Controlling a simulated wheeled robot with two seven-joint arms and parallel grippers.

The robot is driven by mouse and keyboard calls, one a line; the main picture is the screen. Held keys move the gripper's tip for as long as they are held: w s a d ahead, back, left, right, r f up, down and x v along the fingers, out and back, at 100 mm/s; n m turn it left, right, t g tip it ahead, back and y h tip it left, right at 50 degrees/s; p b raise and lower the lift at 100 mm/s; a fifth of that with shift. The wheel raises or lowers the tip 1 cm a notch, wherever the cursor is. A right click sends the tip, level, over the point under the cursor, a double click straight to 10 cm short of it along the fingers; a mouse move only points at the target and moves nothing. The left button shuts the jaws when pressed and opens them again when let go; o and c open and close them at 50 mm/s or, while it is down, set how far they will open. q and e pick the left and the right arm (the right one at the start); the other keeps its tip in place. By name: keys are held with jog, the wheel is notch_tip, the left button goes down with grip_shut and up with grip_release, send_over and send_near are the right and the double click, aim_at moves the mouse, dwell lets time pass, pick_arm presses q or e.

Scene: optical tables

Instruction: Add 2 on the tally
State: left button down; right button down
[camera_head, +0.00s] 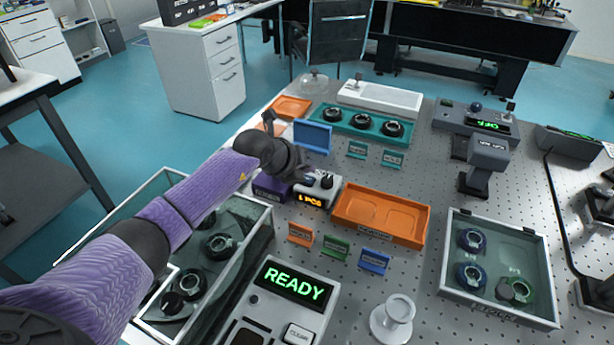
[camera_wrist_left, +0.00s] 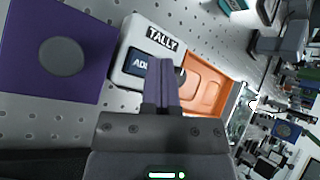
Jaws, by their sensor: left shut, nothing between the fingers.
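The tally (camera_head: 324,193) is a small white box beside a purple block in the head view, with orange characters on its dark front display that I cannot read surely. In the left wrist view the tally (camera_wrist_left: 133,75) shows its TALLY label and a dark blue button (camera_wrist_left: 140,66) starting with "AD", partly hidden by my fingers. My left gripper (camera_wrist_left: 165,65) is shut and empty, its fingertips over the right end of that button; I cannot tell whether they touch it. In the head view my left gripper (camera_head: 303,174) reaches the tally from behind left. My right gripper is not in view.
A purple block (camera_head: 268,190) adjoins the tally on the left and an orange tray (camera_head: 385,232) lies to the right. A console reading READY (camera_head: 295,285), small colored signs, and glass-walled boxes (camera_head: 500,305) stand nearer. A teal tray (camera_head: 345,139) of black rings lies behind.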

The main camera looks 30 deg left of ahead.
pick_arm(q)
notch_tip(320, 180, up, 5)
jog(key=p, duration=0.4)
jog(key=shift+r, duration=0.1)
jog(key=shift+f, duration=0.2)
dwell(2.0)
